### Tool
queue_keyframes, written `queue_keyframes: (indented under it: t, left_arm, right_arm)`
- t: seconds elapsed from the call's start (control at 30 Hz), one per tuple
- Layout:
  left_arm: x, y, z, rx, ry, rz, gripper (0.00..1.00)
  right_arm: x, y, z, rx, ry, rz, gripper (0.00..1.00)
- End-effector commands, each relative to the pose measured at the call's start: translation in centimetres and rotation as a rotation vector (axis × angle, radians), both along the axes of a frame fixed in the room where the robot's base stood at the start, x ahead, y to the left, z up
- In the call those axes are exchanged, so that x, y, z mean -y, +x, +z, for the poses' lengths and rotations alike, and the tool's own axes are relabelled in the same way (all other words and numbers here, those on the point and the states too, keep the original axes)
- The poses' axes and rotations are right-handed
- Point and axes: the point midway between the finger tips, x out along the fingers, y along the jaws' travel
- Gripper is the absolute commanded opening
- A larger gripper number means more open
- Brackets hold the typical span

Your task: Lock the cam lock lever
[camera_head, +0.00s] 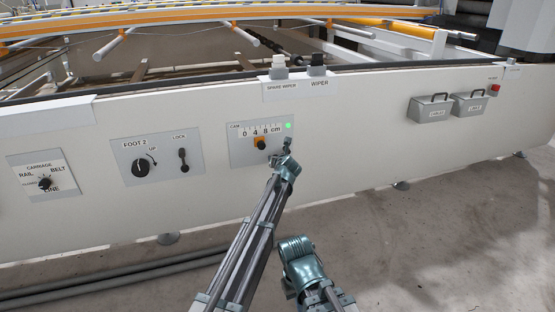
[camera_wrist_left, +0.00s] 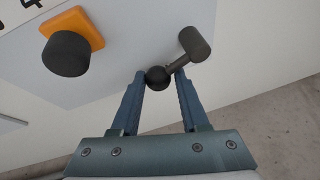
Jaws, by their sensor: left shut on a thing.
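The cam lock lever (camera_wrist_left: 180,66) shows in the left wrist view as a dark rod from a cylindrical hub (camera_wrist_left: 197,43) to a round black ball knob (camera_wrist_left: 158,78). My left gripper (camera_wrist_left: 160,80) has its two fingers on either side of the ball knob and is shut on it. In the head view my left gripper (camera_head: 284,156) is at the right part of the CAM panel (camera_head: 236,155) and mostly hides the lever. The panel has an orange slider with a black knob (camera_head: 262,144), a 0 4 8 cm scale and a lit green lamp (camera_head: 288,126).
My right arm (camera_head: 302,262) is low in front of the machine; its gripper is not visible. Left of the CAM panel are a FOOT 2 dial (camera_head: 140,168), a LOCK lever (camera_head: 183,160) and a CARRIAGE dial (camera_head: 45,184). Grey bins (camera_head: 430,108) hang at the right.

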Motion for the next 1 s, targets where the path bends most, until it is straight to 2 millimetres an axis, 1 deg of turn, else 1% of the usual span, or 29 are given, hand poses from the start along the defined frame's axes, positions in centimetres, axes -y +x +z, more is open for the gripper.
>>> queue_keyframes:
  t: [0.03, 0.3, 0.5, 0.73, 1.0]
  left_arm:
    - [0.0, 0.4, 0.8, -0.005, 0.036, -0.002, 0.0]
    - [-0.1, 0.4, 1.6, -0.066, 0.225, -0.002, 0.0]
    - [-0.1, 0.4, 2.1, -0.098, 0.328, -0.003, 0.0]
    - [-0.1, 0.4, 2.4, -0.12, 0.396, -0.003, 0.0]
    - [0.0, 0.4, 2.5, -0.128, 0.416, -0.003, 0.0]
  right_arm:
    - [0.0, 0.0, 0.7, 0.0, 0.0, 0.0, 0.0]
    - [0.0, 0.0, 1.8, -0.001, 0.0, 0.0, 0.0]
    - [0.0, 0.0, 2.2, -0.002, -0.001, 0.0, 0.0]
    - [0.0, 0.0, 2.5, -0.002, -0.001, 0.0, 0.0]
    - [0.0, 0.0, 2.5, -0.002, -0.001, 0.0, 0.0]
